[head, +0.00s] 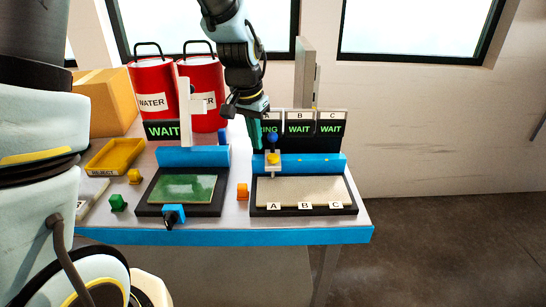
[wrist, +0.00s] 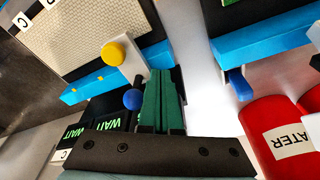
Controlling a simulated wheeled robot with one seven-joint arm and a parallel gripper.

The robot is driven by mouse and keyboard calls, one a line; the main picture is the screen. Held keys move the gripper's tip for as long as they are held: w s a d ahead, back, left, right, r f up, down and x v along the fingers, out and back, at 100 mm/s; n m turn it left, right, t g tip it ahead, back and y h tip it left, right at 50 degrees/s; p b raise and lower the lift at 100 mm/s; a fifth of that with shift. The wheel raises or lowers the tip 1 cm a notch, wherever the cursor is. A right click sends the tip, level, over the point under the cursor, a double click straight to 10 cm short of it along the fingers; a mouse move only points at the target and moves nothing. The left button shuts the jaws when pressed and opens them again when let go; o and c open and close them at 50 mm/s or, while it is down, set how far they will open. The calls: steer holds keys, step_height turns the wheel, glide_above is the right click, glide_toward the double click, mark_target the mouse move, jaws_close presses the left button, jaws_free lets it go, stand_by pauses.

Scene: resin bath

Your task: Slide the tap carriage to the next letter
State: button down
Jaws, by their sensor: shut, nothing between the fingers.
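The tap carriage (head: 272,164) sits on the blue rail (head: 318,161) of the right-hand bath, in line with letter A. It has a blue ball knob (head: 272,138) on a stem and a yellow round part (head: 272,158). My gripper (head: 256,146) is shut and empty, pointing down just left of the blue knob. In the wrist view its green fingers (wrist: 160,74) are pressed together beside the blue knob (wrist: 132,99); I cannot tell whether they touch it. The letter plates A (head: 273,207), B (head: 305,206) and C (head: 336,205) line the tray's front edge.
Behind the rail, display A is partly hidden by my arm; displays B (head: 299,128) and C (head: 331,128) read WAIT. A left bath holds a green panel (head: 187,188). Red water cans (head: 153,88), a white post and a yellow reject tray (head: 115,156) stand left. Right of the table is clear.

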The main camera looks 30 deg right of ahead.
steer(key=shift+s+d, duration=0.25)
steer(key=shift+d, duration=0.35)
steer(key=shift+s+d+p, duration=0.15)
steer(key=shift+s+d, duration=0.35)
steer(key=shift+d, duration=0.55)
steer(key=shift+s+d+p, duration=0.2)
steer(key=shift+s+d, duration=0.25)
steer(key=shift+d, duration=0.65)
steer(key=shift+s+d+p, duration=0.15)
steer(key=shift+s+d, duration=0.35)
steer(key=shift+d, duration=0.55)
steer(key=shift+w+a, duration=0.1)
steer(key=shift+a, duration=0.1)
steer(key=shift+w+a, duration=0.15)
steer(key=shift+a, duration=0.25)
step_height(320, 180, up, 9)
steer(key=p, duration=0.7)
steer(key=shift+a, duration=0.1)
